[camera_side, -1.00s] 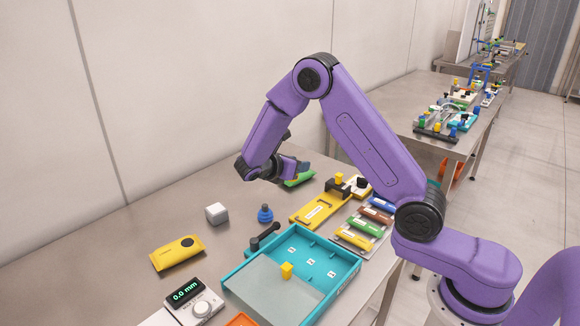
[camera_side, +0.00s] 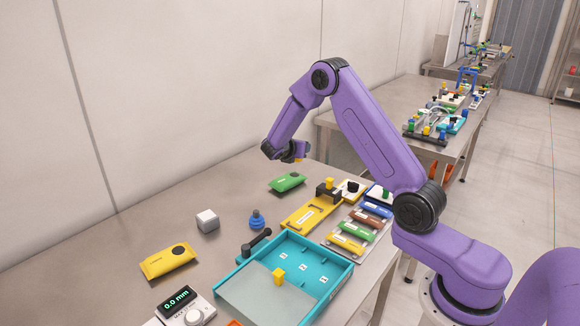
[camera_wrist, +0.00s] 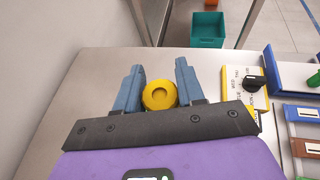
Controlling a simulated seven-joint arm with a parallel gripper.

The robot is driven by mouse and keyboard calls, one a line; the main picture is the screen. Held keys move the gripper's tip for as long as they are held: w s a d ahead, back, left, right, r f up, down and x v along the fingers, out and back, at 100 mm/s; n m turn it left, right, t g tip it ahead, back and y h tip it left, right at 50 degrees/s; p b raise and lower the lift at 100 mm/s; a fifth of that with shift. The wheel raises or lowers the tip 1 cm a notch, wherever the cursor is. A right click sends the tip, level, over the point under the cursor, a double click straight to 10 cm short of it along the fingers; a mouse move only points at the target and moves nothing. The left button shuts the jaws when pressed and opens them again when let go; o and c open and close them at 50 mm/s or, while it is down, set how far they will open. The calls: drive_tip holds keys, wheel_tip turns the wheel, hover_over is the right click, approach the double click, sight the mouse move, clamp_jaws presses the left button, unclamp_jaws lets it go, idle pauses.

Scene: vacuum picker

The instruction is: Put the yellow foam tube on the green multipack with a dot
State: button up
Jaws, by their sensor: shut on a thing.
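The wrist view does not show the green multipack.
A yellow pack with a dark dot (camera_side: 167,260) lies nearer the camera. A white cube (camera_side: 208,220) and blue knob (camera_side: 257,220) stand between. A yellow fixture (camera_side: 311,212), coloured blocks on a rack (camera_side: 347,244) and a teal tray (camera_side: 328,293) occupy the right side.

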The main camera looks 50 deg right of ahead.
drive_tip(key=w+f, duration=0.1)
drive_tip(key=f, duration=0.1)
drive_tip(key=w+d+f, duration=0.1)
drive_tip(key=w+f, duration=0.1)
drive_tip(key=w+d+f, duration=0.1)
drive_tip(key=w+f, duration=0.1)
drive_tip(key=shift+w+d+f, duration=0.2)
drive_tip(key=shift+w+f, duration=0.05)
drive_tip(key=shift+f, duration=1.45)
drive_tip(key=shift+f, duration=0.15)
drive_tip(key=o, duration=1)
drive_tip(key=shift+o, duration=0.2)
